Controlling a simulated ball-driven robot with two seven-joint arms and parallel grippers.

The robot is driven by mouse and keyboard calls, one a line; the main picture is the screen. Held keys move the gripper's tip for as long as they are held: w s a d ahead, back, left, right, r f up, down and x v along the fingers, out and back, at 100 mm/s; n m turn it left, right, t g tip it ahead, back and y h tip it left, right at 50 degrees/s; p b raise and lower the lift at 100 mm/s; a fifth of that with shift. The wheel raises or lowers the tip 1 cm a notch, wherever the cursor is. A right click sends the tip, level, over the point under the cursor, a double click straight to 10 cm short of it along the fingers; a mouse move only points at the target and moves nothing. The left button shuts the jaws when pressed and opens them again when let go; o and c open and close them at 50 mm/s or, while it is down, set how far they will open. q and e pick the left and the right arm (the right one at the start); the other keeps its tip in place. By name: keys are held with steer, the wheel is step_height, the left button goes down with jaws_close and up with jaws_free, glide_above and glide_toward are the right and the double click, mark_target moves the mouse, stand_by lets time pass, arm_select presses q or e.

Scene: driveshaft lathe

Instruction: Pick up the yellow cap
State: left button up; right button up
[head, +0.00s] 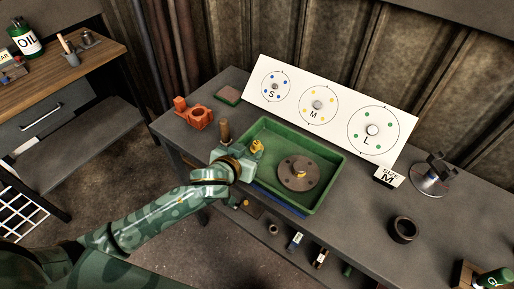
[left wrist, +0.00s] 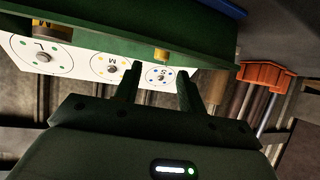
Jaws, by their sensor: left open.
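A small yellow cap (head: 257,146) is at the left end of the green tray (head: 337,177). A brown disc (head: 299,184) with holes lies in the tray, with another small yellow piece (head: 300,174) at its centre. My left gripper (head: 246,155) is at the tray's left end, close beside the yellow cap; its fingertips are hard to make out there. In the left wrist view my left gripper (left wrist: 156,82) has its two dark fingers apart with nothing between them. A small yellow piece (left wrist: 162,54) shows just beyond them at the tray edge. My right gripper is not in view.
A white board (head: 343,118) marked S, M and L stands behind the tray. Orange fixtures (head: 200,118) and an upright brown cylinder (head: 224,131) are left of the tray. A "SIZE M" block (head: 389,177), a metal stand (head: 430,180) and a dark ring (head: 404,229) are to the right.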

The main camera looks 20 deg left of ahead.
mark_target(255, 145)
arm_select(q)
steer(key=b+x, duration=0.2)
steer(key=x, duration=0.4)
steer(key=shift+a, duration=0.2)
steer(key=shift+s, duration=0.1)
steer(key=shift+c, duration=0.9)
steer(key=c, duration=0.5)
